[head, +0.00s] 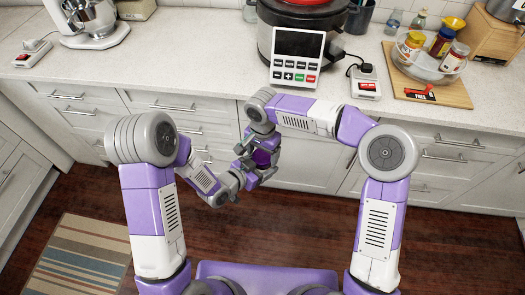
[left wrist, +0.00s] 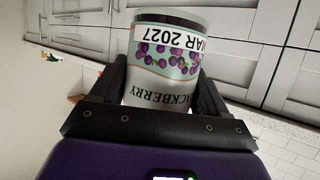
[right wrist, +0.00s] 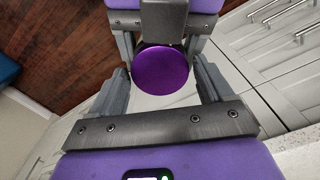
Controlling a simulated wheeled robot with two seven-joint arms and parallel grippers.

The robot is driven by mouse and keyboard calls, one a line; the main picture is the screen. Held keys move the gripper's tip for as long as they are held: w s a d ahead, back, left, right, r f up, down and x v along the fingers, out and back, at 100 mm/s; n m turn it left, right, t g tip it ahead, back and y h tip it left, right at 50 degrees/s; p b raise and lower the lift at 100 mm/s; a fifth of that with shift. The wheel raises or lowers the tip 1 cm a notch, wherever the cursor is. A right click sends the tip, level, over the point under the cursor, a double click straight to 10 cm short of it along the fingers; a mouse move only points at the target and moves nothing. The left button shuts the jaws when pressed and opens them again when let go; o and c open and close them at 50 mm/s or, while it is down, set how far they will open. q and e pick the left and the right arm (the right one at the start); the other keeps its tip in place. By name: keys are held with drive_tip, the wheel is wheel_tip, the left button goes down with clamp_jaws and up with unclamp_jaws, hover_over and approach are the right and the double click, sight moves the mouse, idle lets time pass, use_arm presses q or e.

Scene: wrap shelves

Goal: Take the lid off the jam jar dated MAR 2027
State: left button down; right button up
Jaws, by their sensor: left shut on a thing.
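The jam jar (left wrist: 165,65) has a pale label reading MAR 2027 and BLACKBERRY, upside down in the left wrist view, with purple berries. My left gripper (left wrist: 162,80) is shut on the jar's sides. The purple round lid (right wrist: 160,70) faces the right wrist camera. My right gripper (right wrist: 158,76) is open, its fingers on either side of the lid with visible gaps. In the head view both grippers meet in front of the drawers, my right gripper (head: 258,146) above my left gripper (head: 249,172). They largely hide the jar there.
The counter (head: 190,50) behind holds a stand mixer (head: 88,18), a dark cooker (head: 300,25), a keypad display (head: 296,58), and a glass bowl of jars (head: 428,60) on a wooden board (head: 450,92). Drawers (head: 330,165) lie just beyond the grippers.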

drive_tip(key=c, duration=0.8)
drive_tip(key=n, duration=0.6)
drive_tip(key=shift+r+n, duration=0.1)
drive_tip(key=shift+n, duration=0.3)
drive_tip(key=o, duration=1.1)
drive_tip(key=shift+c, duration=0.2)
drive_tip(key=shift+o, duration=0.5)
drive_tip(key=shift+a, duration=0.1)
drive_tip(key=shift+a, duration=0.1)
